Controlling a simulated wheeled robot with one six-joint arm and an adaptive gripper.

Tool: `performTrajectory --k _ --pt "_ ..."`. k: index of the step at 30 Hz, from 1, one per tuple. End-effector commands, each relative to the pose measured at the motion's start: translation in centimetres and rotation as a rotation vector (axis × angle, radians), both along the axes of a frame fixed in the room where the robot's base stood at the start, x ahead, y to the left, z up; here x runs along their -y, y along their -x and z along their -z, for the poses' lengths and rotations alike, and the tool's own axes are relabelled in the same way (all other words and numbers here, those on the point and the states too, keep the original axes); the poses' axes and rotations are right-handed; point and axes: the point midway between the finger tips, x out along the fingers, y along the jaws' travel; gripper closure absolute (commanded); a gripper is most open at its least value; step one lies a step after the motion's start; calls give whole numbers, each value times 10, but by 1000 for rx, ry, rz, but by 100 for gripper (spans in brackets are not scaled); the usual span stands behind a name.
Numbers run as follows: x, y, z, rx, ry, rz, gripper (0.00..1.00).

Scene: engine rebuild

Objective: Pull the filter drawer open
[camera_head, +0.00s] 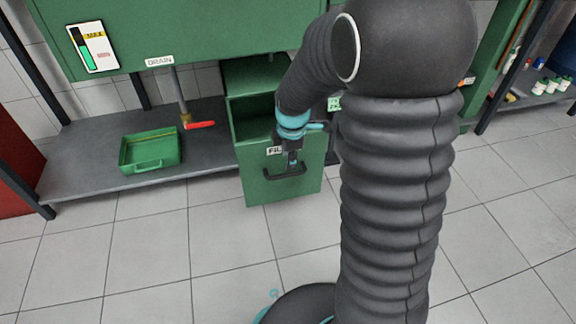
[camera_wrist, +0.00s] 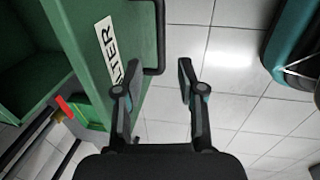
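The green filter drawer (camera_head: 283,190) stands out from the cabinet, with its open top and dark inside showing. Its front carries a partly hidden white label and a dark bar handle (camera_head: 286,173). My gripper (camera_head: 291,160) is at the handle in the head view, and covers part of the label. In the wrist view my gripper (camera_wrist: 158,68) is open, with a finger on each side of the line of the black handle (camera_wrist: 160,40). The drawer front (camera_wrist: 120,15) with its label is at upper left. I cannot tell whether a finger touches the handle.
A grey shelf (camera_head: 80,175) left of the drawer bears a green tray (camera_head: 150,168). A drain pipe with a red lever (camera_head: 200,125) hangs above it. Bottles (camera_head: 545,85) stand on a rack at far right. The tiled floor (camera_head: 200,240) before the drawer is clear.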

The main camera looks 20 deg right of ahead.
Motion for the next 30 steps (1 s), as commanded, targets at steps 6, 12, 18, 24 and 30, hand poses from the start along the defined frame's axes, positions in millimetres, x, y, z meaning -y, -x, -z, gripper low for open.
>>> performTrajectory --k 6,12,18,24,30 --pt "0 5 -32 2 0 0 61" --pt "0 8 -42 0 0 0 61" --pt "0 8 -42 -1 0 0 61" --pt "0 8 -42 -1 0 0 61" --pt "0 9 -42 -3 -13 69 61"
